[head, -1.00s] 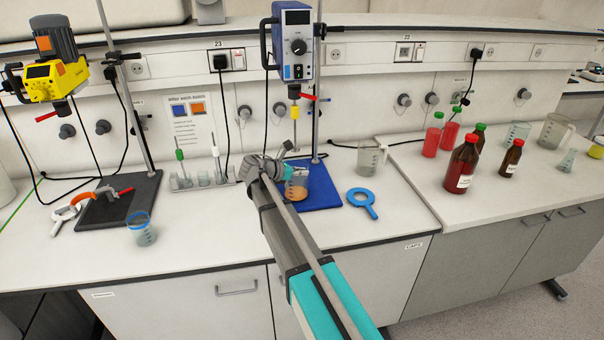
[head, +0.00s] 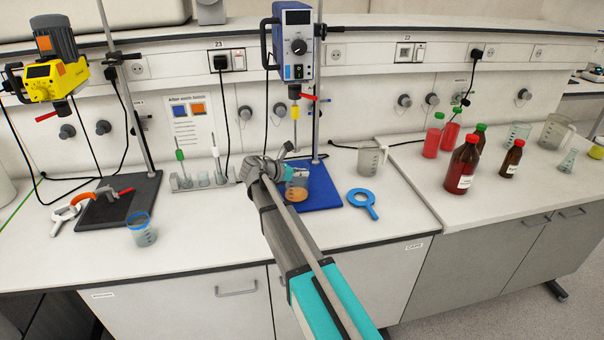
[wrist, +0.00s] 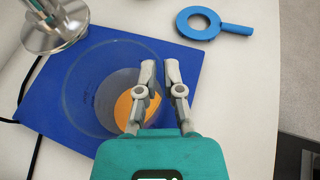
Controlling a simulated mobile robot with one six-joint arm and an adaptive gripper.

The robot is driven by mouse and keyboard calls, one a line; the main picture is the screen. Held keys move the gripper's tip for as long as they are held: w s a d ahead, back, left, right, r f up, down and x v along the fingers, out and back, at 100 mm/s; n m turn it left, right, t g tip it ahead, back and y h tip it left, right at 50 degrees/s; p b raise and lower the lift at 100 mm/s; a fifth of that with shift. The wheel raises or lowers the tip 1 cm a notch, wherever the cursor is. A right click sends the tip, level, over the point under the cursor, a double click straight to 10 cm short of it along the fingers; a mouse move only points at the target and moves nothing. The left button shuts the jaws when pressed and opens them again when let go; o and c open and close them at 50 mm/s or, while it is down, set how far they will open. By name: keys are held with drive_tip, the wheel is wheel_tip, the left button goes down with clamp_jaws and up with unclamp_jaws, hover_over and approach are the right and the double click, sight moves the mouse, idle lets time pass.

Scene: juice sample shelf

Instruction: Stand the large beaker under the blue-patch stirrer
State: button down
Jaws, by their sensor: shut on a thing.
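The large beaker (head: 298,185) is clear, with orange at its bottom, and is over the blue base plate (head: 325,195). In the wrist view, its wide round rim (wrist: 66,92) shows from above. My gripper (head: 290,172) is shut on the beaker's near wall; in the wrist view, the fingers (wrist: 162,72) straddle the right side of its rim. Whether its bottom touches the plate is not clear. The blue-cased stirrer (head: 293,45) hangs above on its stand, with a yellow-marked shaft (head: 295,112). Any blue patch on it is hard to make out.
A blue ring with a handle (head: 363,202) lies right of the plate. A clear jug (head: 371,160) stands behind it. The yellow stirrer (head: 58,78), with an orange patch, stands left over a dark plate. A blue-rimmed beaker (head: 142,232) is near the bench front.

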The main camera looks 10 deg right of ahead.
drive_tip(key=c, duration=0.7)
unclamp_jaws()
drive_tip(key=shift+s+r, duration=0.1)
